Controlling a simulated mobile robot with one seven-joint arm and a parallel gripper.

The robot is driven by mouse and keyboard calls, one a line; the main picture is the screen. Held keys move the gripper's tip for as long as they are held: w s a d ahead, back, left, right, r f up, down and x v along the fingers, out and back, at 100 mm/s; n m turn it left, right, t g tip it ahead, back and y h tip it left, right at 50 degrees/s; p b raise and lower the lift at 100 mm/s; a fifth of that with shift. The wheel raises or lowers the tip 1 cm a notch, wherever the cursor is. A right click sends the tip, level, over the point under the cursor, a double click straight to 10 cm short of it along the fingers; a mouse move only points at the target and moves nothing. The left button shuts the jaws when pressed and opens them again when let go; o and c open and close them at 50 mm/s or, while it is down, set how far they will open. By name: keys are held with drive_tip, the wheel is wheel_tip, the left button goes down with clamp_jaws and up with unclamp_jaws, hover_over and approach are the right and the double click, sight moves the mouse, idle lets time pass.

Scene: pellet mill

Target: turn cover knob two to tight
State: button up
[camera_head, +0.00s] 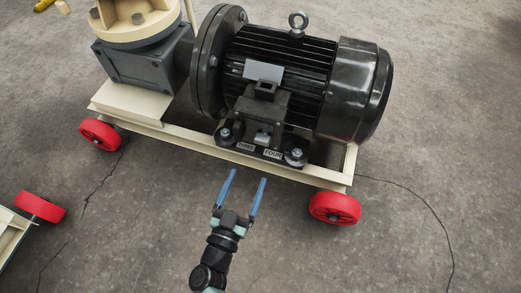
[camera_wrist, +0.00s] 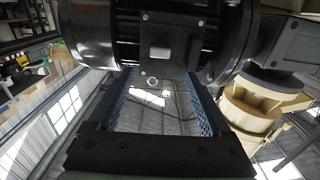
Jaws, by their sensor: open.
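No cover knob marked two can be made out in either view. The black motor (camera_head: 290,75) sits on a cream base frame (camera_head: 215,150). Its foot carries two small labels, one seemingly THREE (camera_head: 245,147) and one FOUR (camera_head: 272,154). A bolt-like fitting (camera_head: 225,134) stands by the first and another (camera_head: 295,154) by the second. My gripper (camera_head: 249,175) is open and empty, its blue fingers pointing at the frame's front edge, apart from it. In the wrist view my gripper (camera_wrist: 159,76) shows its fingers spread below the motor (camera_wrist: 160,35).
Red wheels (camera_head: 335,207) (camera_head: 100,134) carry the frame at its front corners. The cream mill head (camera_head: 140,22) rises at the upper left on a dark grey housing (camera_head: 148,62). Another wheeled frame (camera_head: 10,228) shows at the left edge. The concrete floor in front is clear.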

sight(261, 144)
drive_tip(key=b+x, duration=0.5)
drive_tip(key=x, duration=0.4)
drive_tip(key=shift+w+f, duration=0.2)
drive_tip(key=shift+w, duration=0.1)
drive_tip(key=shift+w+d+r, duration=0.15)
drive_tip(key=shift+w+d, duration=0.1)
drive_tip(key=shift+w, duration=0.25)
clamp_jaws()
